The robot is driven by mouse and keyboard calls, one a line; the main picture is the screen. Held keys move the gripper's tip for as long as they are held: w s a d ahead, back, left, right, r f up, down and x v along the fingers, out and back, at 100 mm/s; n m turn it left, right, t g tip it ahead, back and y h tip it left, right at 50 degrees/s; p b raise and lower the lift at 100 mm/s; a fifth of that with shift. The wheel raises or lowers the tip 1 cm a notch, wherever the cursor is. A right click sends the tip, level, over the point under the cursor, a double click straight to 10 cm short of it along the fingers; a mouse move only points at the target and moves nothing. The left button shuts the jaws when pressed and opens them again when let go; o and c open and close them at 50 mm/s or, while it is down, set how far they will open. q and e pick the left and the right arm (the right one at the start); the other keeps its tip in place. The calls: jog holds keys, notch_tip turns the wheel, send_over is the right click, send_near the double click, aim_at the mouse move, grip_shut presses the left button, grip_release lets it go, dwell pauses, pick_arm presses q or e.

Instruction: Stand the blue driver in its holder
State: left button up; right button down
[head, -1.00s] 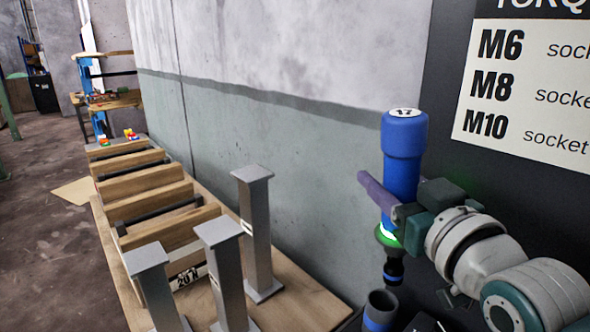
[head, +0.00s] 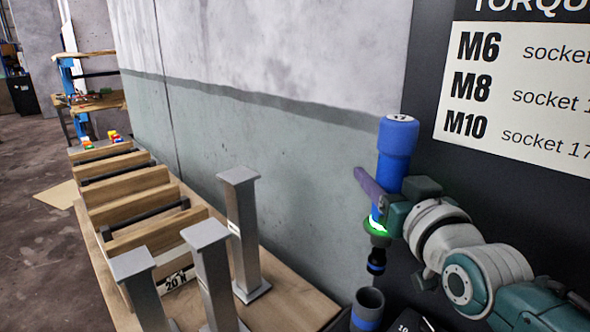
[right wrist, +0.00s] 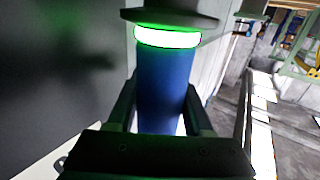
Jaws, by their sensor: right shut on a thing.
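The blue driver (head: 396,150) is upright, with a 17 label on its top cap, a glowing green ring and a dark socket with a blue band at its lower end. My right gripper (head: 383,196) is shut on its body. The driver's blue body (right wrist: 163,85) also shows between the fingers in the right wrist view. The holder (head: 368,306), a dark cup with a blue band, stands below at the bottom edge. The driver's tip is above the cup, slightly to its right in the head view, and apart from it. My left gripper is not in view.
Several grey metal posts (head: 239,215) stand on a wooden bench (head: 300,306) left of the holder. Wooden racks with dark bars (head: 140,205) lie behind them. A dark board with a white torque chart (head: 520,100) rises behind my right arm.

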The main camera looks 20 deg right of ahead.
notch_tip(320, 180, down, 15)
jog(key=b, duration=1.2)
jog(key=shift+b, duration=0.4)
jog(key=shift+f, duration=0.15)
jog(key=c, duration=0.5)
grip_release()
jog(key=shift+w, duration=0.1)
jog(key=shift+o, duration=1.4)
jog(key=shift+f, duration=0.1)
